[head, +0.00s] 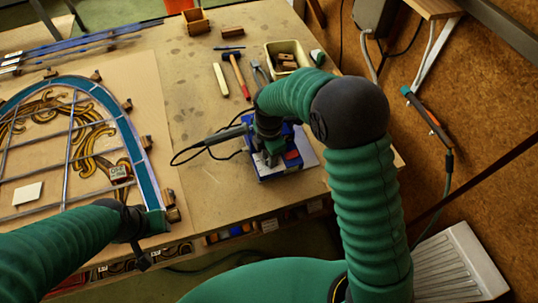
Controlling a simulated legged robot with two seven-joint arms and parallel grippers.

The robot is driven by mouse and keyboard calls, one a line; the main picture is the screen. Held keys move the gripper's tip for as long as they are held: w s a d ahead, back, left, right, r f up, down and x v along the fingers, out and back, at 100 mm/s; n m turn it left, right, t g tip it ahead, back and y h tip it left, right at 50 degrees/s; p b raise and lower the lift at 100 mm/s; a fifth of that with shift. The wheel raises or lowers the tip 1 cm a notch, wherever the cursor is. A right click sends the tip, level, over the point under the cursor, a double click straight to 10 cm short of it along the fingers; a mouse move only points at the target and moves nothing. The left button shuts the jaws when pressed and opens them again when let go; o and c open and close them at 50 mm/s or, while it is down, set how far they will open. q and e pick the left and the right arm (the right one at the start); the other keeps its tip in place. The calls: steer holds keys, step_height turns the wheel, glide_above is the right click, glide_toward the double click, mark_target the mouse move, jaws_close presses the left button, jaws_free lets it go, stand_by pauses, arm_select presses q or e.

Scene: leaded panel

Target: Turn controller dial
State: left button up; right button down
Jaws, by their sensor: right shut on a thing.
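The controller (263,176) is a blue box with a red part on its right side, standing on the workbench (195,180). My right arm arches over from the right, and its gripper (270,152) is down at the controller's top, shut on the dial. The dial itself is hidden behind the gripper. My left gripper (140,252) is low at the bench's front edge, by the corner of the leaded panel (150,192). Its fingers are too dark and small to read.
A grey-green handled tool (228,133) with a black cable lies left of the controller. Small wooden blocks surround the panel. Bare bench lies between panel and controller.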

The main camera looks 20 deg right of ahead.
steer(key=m+p, duration=0.1)
steer(key=m, duration=0.3)
steer(key=shift+w+r, duration=0.1)
steer(key=shift+r, duration=0.05)
steer(key=m+p, duration=0.1)
steer(key=m, duration=0.4)
steer(key=shift+d+p, duration=0.1)
steer(key=shift+p, duration=0.2)
steer(key=m+p, duration=0.1)
steer(key=m, duration=0.3)
steer(key=shift+m, duration=0.3)
steer(key=m+p, duration=0.1)
steer(key=m, duration=0.7)
steer(key=shift+p, duration=0.4)
steer(key=m+p, duration=0.1)
steer(key=m, duration=0.3)
steer(key=shift+m, duration=0.3)
steer(key=m+p, duration=0.1)
steer(key=m, duration=0.3)
steer(key=shift+p, duration=0.35)
steer(key=shift+m+p, duration=0.55)
steer(key=shift+m, duration=1.35)
